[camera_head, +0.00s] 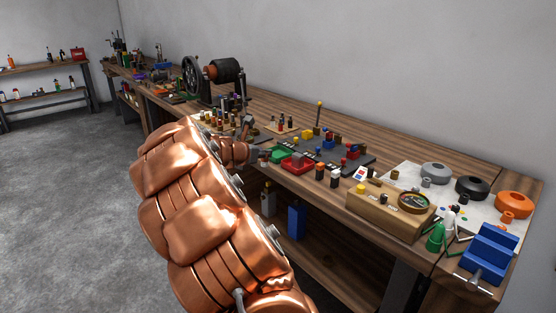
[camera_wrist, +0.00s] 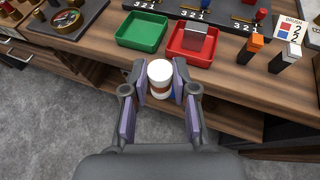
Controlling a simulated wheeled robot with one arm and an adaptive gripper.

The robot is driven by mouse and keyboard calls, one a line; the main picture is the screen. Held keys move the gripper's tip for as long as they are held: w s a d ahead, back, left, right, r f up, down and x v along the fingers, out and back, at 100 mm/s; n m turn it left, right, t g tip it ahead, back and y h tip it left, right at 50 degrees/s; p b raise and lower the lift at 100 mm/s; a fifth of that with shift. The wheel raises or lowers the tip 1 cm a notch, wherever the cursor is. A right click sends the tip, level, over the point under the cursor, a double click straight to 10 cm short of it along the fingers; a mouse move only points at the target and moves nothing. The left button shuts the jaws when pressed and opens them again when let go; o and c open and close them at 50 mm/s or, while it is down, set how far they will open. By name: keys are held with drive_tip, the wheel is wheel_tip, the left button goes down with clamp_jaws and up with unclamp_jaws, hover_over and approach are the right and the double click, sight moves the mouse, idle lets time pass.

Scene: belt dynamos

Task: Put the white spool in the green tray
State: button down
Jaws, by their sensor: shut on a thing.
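The white spool (camera_wrist: 159,72), with a brownish band lower down, is between the fingers of my gripper (camera_wrist: 160,84) in the wrist view. My gripper is shut on it and holds it upright near the bench's front edge. The green tray (camera_wrist: 142,31) lies on the bench just beyond the spool, slightly left, and looks empty. The spool is apart from the tray. In the head view my gripper (camera_head: 263,155) is at the bench front, close to the green tray (camera_head: 281,156); the spool cannot be made out there.
A red tray (camera_wrist: 188,52) with a grey block in it sits right of the green tray. Orange- and white-topped black blocks (camera_wrist: 283,60) stand further right. A numbered dark board (camera_wrist: 215,15) lies behind the trays.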

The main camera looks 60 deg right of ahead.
drive_tip(key=s+d+m+g, duration=0.1)
drive_tip(key=s+d, duration=0.1)
drive_tip(key=p, duration=0.2)
hover_over(278, 154)
drive_tip(key=s+a, duration=0.1)
drive_tip(key=a, duration=0.3)
drive_tip(key=shift+s+f, duration=0.2)
drive_tip(key=shift+f, duration=0.25)
drive_tip(key=shift+w+d, duration=0.2)
drive_tip(key=shift+d, duration=0.2)
drive_tip(key=shift+d+f, duration=0.1)
drive_tip(key=shift+f, duration=1.7)
drive_tip(key=shift+f, duration=0.15)
drive_tip(key=c, duration=0.9)
unclamp_jaws()
